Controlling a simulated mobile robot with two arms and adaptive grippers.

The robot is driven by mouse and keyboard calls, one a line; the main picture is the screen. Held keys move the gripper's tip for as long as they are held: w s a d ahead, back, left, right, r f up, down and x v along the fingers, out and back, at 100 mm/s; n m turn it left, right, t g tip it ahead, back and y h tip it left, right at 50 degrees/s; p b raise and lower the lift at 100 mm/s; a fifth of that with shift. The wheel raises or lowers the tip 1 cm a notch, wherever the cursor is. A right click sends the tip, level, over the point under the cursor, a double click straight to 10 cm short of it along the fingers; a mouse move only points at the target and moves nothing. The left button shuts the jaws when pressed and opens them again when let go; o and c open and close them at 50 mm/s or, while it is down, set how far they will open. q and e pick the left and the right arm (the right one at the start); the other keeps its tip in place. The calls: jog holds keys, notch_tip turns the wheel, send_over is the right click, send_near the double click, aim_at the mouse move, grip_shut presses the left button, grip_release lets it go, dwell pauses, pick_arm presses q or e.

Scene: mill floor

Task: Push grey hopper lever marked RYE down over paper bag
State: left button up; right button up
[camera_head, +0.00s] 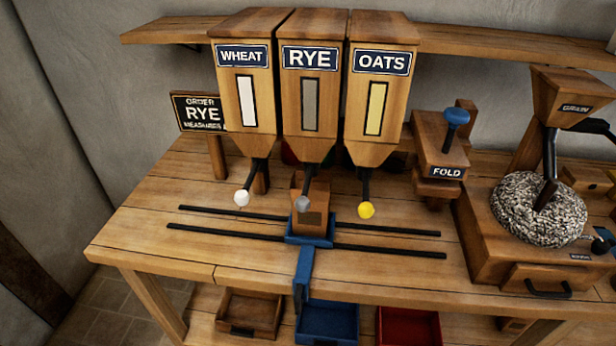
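The RYE hopper (311,92) is the middle of three wooden hoppers and has a grey window strip. Its dark lever ends in a grey knob (302,204), which shows in front of the brown paper bag (318,192). I cannot tell whether the knob touches the bag. The bag stands upright under the RYE hopper on a blue carriage (322,241), which sits across two black rails. The bag's inside is not clear to see. Neither of my grippers shows in the head view.
The WHEAT lever has a white knob (241,198) and the OATS lever a yellow knob (366,210). An order sign (200,112) reads RYE. A FOLD press (441,150) and a millstone (530,212) stand right. Trays (249,313) sit below. The front left tabletop is clear.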

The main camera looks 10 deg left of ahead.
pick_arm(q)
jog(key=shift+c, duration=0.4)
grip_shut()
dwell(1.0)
